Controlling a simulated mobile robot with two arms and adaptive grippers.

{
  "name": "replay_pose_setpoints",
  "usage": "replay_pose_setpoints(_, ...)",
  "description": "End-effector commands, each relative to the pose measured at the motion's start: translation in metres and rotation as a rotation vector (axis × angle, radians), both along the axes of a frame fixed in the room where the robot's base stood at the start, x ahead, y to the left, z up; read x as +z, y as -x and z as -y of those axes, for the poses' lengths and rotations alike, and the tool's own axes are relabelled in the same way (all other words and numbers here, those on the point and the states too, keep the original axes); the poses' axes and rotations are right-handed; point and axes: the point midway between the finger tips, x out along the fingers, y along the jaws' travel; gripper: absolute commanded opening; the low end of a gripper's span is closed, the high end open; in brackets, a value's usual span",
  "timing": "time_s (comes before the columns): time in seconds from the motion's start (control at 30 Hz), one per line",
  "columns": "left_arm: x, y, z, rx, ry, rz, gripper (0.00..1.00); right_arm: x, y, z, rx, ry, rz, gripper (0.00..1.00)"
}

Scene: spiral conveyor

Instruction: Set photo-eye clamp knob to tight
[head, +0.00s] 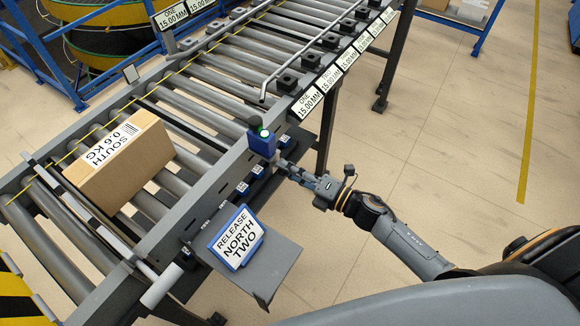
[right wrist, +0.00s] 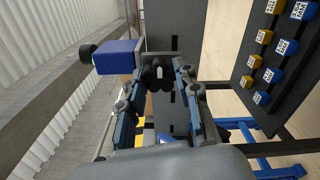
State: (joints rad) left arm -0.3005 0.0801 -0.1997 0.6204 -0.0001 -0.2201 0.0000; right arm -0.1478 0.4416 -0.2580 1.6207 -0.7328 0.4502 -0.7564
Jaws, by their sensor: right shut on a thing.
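The photo-eye (head: 262,142) is a blue box with a lit green spot and a dark cap, mounted on the conveyor's side rail. In the right wrist view the blue photo-eye (right wrist: 117,57) is at upper left. A dark clamp knob (right wrist: 158,73) with a pale mark sits between my right fingertips, just beside the blue box. My right gripper (head: 284,166) reaches the rail from the right, just below the photo-eye. In the right wrist view my right gripper (right wrist: 160,80) is closed around the knob from both sides. The knob's setting cannot be read. My left gripper is not in view.
A brown carton (head: 120,160) marked SOUTH 0.6 KG lies on the rollers at left. Blue and yellow tagged blocks (right wrist: 262,75) line a dark panel. Open floor lies at right.

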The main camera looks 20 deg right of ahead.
Motion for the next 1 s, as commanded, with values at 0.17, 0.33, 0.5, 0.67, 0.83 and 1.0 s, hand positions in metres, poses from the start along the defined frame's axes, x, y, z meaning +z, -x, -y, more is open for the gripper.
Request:
replay_pose_setpoints(0.17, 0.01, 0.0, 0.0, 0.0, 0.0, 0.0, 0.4, 0.002, 0.0, 0.001, -0.001, -0.131, -0.103, 0.01)
replay_pose_setpoints(0.33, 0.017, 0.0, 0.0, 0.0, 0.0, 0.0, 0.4, 0.002, -0.001, 0.001, -0.002, -0.258, -0.203, 0.01)
replay_pose_setpoints(0.5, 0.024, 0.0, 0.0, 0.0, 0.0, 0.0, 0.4, 0.001, -0.001, 0.001, -0.003, -0.384, -0.303, 0.01)
replay_pose_setpoints(0.67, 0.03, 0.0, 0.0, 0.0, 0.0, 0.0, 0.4, 0.001, -0.001, 0.001, -0.003, -0.504, -0.396, 0.01)
replay_pose_setpoints(0.83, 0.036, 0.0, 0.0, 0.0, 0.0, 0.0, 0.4, 0.001, -0.001, 0.001, -0.002, -0.633, -0.495, 0.01)
replay_pose_setpoints(1.0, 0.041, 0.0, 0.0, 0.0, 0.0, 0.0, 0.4, 0.001, 0.0, 0.001, -0.002, -0.76, -0.594, 0.01)
